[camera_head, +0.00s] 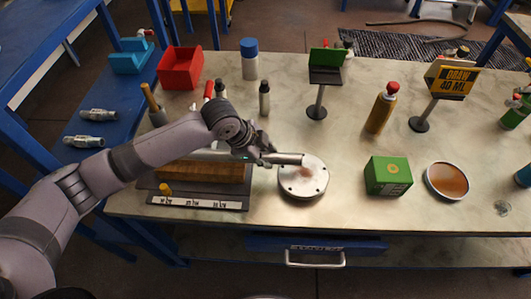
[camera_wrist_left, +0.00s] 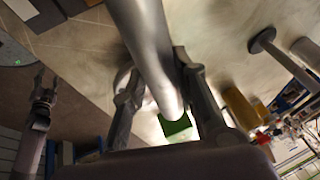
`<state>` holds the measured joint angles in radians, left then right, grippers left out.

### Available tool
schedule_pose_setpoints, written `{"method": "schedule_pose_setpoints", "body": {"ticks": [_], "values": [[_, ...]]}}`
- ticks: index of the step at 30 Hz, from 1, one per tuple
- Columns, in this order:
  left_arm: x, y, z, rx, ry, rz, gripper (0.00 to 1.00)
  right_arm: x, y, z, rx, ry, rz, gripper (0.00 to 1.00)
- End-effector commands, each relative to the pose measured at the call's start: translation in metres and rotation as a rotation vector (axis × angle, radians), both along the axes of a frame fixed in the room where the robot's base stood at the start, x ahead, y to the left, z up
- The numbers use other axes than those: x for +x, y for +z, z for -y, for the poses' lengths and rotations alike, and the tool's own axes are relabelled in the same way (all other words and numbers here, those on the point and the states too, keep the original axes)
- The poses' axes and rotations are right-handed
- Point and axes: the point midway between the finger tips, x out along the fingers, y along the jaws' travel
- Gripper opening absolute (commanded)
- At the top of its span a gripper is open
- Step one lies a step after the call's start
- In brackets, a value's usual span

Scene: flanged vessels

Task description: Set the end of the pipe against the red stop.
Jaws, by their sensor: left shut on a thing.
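My left gripper (camera_head: 264,153) is shut on a silver pipe (camera_head: 288,158). The pipe lies roughly level, running left behind my wrist above a brown wooden block (camera_head: 205,173). Its right end is over the back part of a round metal flanged disc (camera_head: 303,184); I cannot tell whether they touch. In the left wrist view the pipe (camera_wrist_left: 148,40) passes between the fingers of my left gripper (camera_wrist_left: 163,95). A small, faint reddish patch shows on the disc, but I cannot make out the red stop. My right gripper (camera_wrist_left: 43,84) looks open and empty in the left wrist view.
A dark board with a white marked strip (camera_head: 200,203) lies at the table front. A green box (camera_head: 388,176) and a dish of brown liquid (camera_head: 447,181) stand right of the disc. Bottles and a red bin (camera_head: 180,70) are behind. The table between disc and green box is clear.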

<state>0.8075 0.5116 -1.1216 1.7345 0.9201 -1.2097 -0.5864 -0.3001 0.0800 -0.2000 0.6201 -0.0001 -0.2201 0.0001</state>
Motion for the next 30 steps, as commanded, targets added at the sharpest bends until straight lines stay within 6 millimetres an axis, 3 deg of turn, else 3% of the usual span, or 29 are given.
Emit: {"method": "schedule_pose_setpoints", "body": {"ticks": [30], "values": [[0.001, -0.033, 0.001, -0.002, -0.002, 0.004, 0.00, 0.000, -0.016, 0.000, 0.000, 0.000, 0.000, 0.47]]}}
